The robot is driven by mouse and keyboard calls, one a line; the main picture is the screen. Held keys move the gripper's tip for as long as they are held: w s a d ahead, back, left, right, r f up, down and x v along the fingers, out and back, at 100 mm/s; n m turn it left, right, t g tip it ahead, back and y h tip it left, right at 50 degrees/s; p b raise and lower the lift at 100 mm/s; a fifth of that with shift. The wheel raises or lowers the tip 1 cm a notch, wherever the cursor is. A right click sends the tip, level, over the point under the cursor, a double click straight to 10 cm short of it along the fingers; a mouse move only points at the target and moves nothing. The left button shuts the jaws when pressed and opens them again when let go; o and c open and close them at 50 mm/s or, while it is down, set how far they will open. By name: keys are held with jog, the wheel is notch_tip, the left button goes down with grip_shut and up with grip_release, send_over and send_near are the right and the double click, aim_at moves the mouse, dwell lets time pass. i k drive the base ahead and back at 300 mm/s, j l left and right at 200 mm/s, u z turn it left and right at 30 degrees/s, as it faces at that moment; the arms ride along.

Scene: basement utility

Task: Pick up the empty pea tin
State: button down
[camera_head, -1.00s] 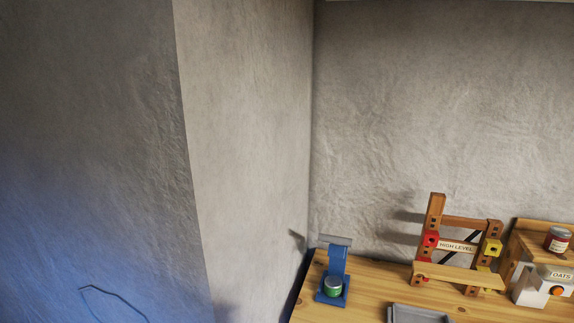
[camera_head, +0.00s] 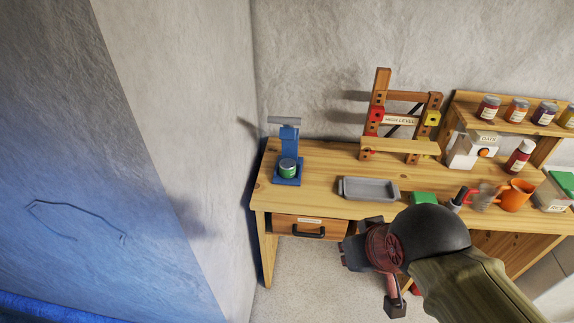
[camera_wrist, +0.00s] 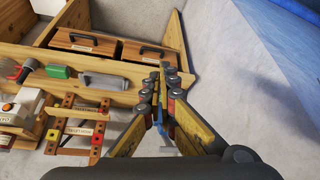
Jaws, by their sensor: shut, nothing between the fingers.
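A small green tin (camera_head: 288,168) with a silver top stands upright on the base of a blue press-like stand (camera_head: 289,140) at the left end of the wooden bench; its label is too small to read. My gripper (camera_head: 372,260) hangs in front of the bench, to the right of and nearer than the tin, well apart from it. In the wrist view my gripper (camera_wrist: 164,78) has its fingers drawn together with nothing between them. Part of the blue stand (camera_wrist: 186,142) shows behind the fingers there; the tin is not clearly visible in that view.
A grey tray (camera_head: 369,188) lies right of the blue stand. A wooden frame marked HIGH LEVEL (camera_head: 400,147) stands behind it. An oats box (camera_head: 473,150), an orange mug (camera_head: 516,194) and shelved jars are further right. A wall borders the bench's left. A drawer (camera_head: 309,227) is below.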

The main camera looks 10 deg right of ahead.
aim_at(287, 166)
jog(key=i+l, duration=0.95)
jog(key=i+j+u, duration=0.05)
jog(key=i, duration=0.05)
